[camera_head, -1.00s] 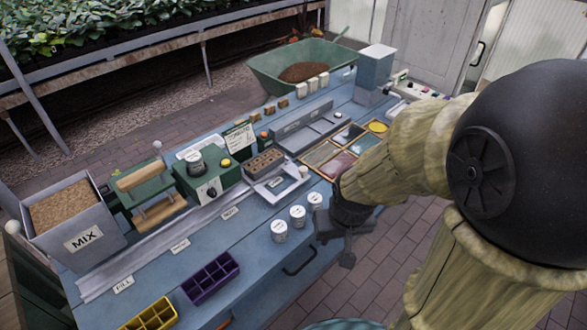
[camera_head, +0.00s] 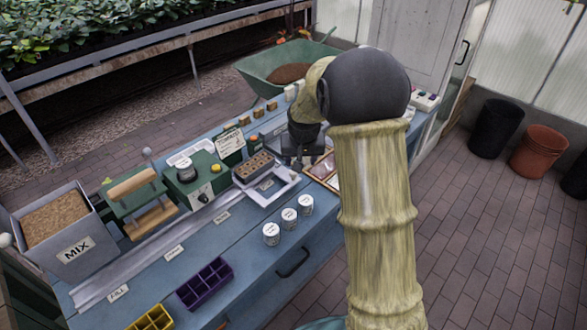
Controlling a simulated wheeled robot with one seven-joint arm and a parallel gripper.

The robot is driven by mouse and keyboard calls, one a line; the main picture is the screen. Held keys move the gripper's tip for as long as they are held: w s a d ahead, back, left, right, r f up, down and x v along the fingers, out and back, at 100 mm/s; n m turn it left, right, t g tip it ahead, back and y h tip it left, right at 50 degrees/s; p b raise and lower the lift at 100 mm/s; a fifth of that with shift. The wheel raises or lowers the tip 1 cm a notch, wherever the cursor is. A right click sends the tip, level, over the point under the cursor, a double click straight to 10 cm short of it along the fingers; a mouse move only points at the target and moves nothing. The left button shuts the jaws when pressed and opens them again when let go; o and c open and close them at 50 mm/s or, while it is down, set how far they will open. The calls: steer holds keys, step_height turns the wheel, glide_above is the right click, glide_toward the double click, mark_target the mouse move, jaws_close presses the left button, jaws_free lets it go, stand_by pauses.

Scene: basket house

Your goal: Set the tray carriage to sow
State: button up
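The tray carriage (camera_head: 281,191) is a pale frame on the long metal rail (camera_head: 150,247), toward its right end. A dark tray with brown-filled cells (camera_head: 254,166) sits at it. Small white labels stand along the rail's front: one reads FILL (camera_head: 118,293); the others (camera_head: 174,252), (camera_head: 222,217) are too small to read surely. My gripper (camera_head: 298,164) points down just right of the carriage, over the bench. Whether it touches the carriage, or how far its fingers are apart, is unclear. My arm hides the bench behind and right of it.
A green machine with a dial (camera_head: 205,185), a roller press (camera_head: 135,200) and a MIX hopper (camera_head: 68,240) stand behind the rail. Three white pots (camera_head: 289,218), a purple tray (camera_head: 205,284) and a yellow tray (camera_head: 152,318) are in front. A green wheelbarrow (camera_head: 262,80) is behind the bench.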

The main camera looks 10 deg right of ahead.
steer(key=w+f, duration=0.1)
steer(key=w, duration=0.6)
steer(key=shift+w+a+f, duration=0.25)
steer(key=shift+w+f, duration=0.05)
steer(key=p+x, duration=0.1)
steer(key=x, duration=0.4)
steer(key=p+x, duration=0.1)
steer(key=x, duration=0.5)
steer(key=p+x, duration=0.2)
steer(key=x, duration=0.4)
steer(key=shift+w+d, duration=0.2)
steer(key=shift+w, duration=0.15)
jaws_close()
